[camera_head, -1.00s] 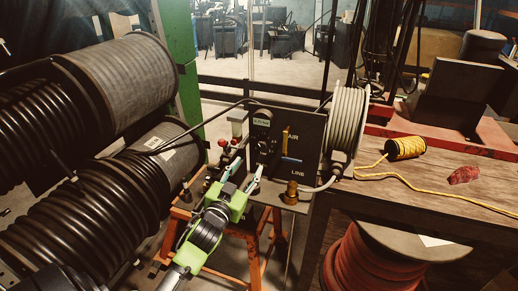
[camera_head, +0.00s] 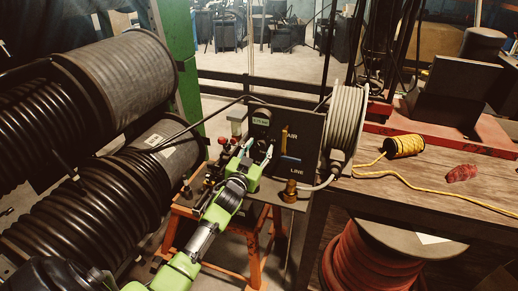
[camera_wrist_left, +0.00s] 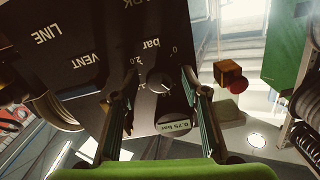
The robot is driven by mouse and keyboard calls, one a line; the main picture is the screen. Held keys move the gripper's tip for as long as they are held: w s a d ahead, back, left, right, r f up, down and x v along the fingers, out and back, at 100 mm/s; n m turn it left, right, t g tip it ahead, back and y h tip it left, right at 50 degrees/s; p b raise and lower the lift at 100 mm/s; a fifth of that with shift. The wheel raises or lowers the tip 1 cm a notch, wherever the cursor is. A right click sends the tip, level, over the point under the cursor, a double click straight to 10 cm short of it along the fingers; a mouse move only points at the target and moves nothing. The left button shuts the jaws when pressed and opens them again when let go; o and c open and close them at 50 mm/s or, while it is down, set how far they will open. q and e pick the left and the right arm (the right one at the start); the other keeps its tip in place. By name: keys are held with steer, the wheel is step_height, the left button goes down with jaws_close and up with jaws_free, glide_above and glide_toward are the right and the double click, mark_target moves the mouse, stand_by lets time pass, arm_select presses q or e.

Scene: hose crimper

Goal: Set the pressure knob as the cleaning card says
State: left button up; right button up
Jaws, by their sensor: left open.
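The dark control panel (camera_head: 311,136) stands upright on an orange-legged stand, with AIR and LINE lettering. The pressure knob (camera_wrist_left: 158,83) is round, with a pale mark, beside a bar scale in the left wrist view. A small display (camera_wrist_left: 174,127) near it reads 0.75 bar; it also shows in the head view (camera_head: 261,122). My left gripper (camera_head: 260,151) is open in front of the panel. In the left wrist view its fingers (camera_wrist_left: 153,85) lie on either side of the knob. I cannot tell whether they touch it. The cleaning card cannot be made out.
A yellow lever (camera_head: 284,139) and a brass fitting (camera_head: 290,190) are right of my gripper. A grey hose reel (camera_head: 346,118) adjoins the panel. Large black hose reels (camera_head: 75,215) crowd the left. A wooden table (camera_head: 420,190) bears a yellow cord spool (camera_head: 404,146) and a red rag (camera_head: 461,173).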

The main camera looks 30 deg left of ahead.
arm_select(q)
steer(key=c, duration=1.1)
